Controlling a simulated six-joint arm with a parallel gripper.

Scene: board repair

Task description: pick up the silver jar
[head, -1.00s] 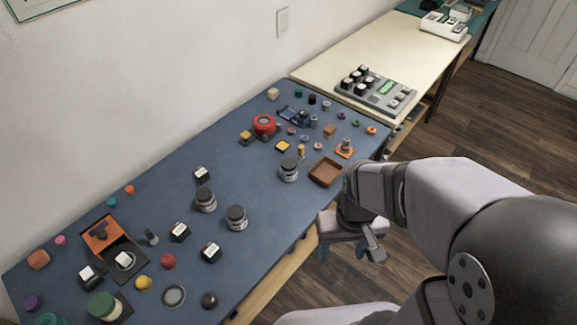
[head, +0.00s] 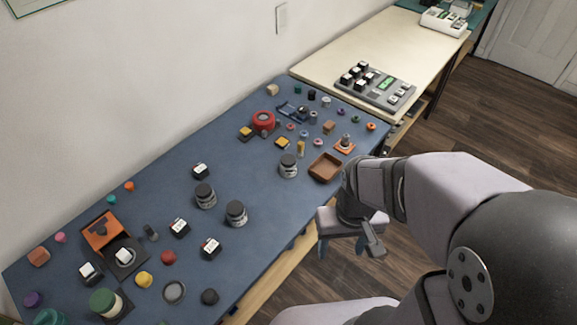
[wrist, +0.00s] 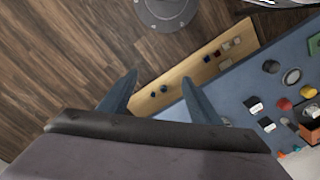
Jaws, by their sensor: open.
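Three grey jars with dark lids stand upright on the blue mat in the head view: one left of centre (head: 205,200), one just right of it nearer the front edge (head: 236,218), and one farther right (head: 289,170). I cannot tell for certain which is the silver jar. My gripper (head: 341,252) hangs beyond the front edge of the table, right of the jars and apart from them. It is open and empty. In the wrist view its two blue-grey fingers (wrist: 155,90) are spread apart over the floor and table edge, with no jar between them.
A brown tray (head: 326,169) lies near the front edge, close to my gripper. Black-and-white blocks (head: 211,249), a red roll (head: 263,122) and an orange box (head: 103,232) are spread over the mat. Bare mat (head: 255,265) lies front of the middle jar.

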